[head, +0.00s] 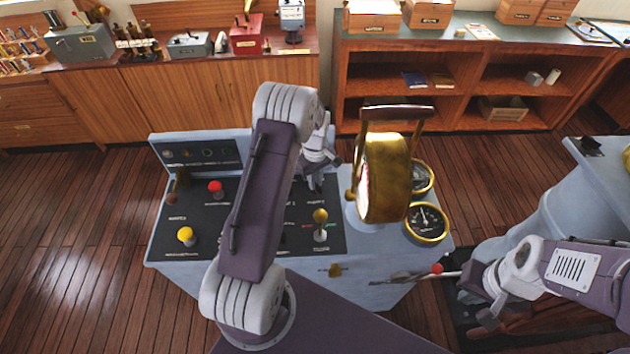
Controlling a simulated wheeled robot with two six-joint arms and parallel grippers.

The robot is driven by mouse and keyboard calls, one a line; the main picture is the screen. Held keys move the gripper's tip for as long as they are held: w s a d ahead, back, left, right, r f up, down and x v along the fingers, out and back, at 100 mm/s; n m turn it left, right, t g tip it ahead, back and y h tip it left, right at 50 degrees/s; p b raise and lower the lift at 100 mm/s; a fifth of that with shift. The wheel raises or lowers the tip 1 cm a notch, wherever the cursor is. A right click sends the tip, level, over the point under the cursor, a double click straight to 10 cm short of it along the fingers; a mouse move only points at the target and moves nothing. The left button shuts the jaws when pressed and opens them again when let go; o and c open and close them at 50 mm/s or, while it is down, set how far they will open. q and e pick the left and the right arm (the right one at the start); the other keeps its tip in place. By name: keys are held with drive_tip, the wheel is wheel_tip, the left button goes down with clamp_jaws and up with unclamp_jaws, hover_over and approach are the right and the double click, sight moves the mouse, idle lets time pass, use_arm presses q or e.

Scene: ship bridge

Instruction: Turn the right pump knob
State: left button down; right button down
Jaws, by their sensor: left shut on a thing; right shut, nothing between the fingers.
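The blue-grey console (162,250) has a black panel with a red knob (216,187) and a yellow knob (186,234) on the left. A brass-yellow lever knob (320,215) stands upright on the right. My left gripper (315,183) points down at the upper right of the panel, behind that lever, shut on a control there. Its fingers hide that control, and the panel labels are too small to read. My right gripper (468,285) is shut and empty, beside the console's right side, near a thin lever with a red ball (437,268).
A brass telegraph dial (385,180) with a dark handle stands just right of my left gripper. Two round gauges, one of them (427,223) in front, sit beside it. My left forearm hides the middle of the panel. Wooden cabinets (215,95) line the back; the floor between is clear.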

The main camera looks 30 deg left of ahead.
use_arm(q)
drive_tip(key=c, duration=1.5)
unclamp_jaws()
drive_tip(key=shift+o, duration=0.2)
drive_tip(key=shift+s+d, duration=0.1)
drive_tip(key=shift+r, duration=0.1)
wheel_tip(320, 180, up, 9)
drive_tip(key=b, duration=0.1)
drive_tip(key=shift+b, duration=0.4)
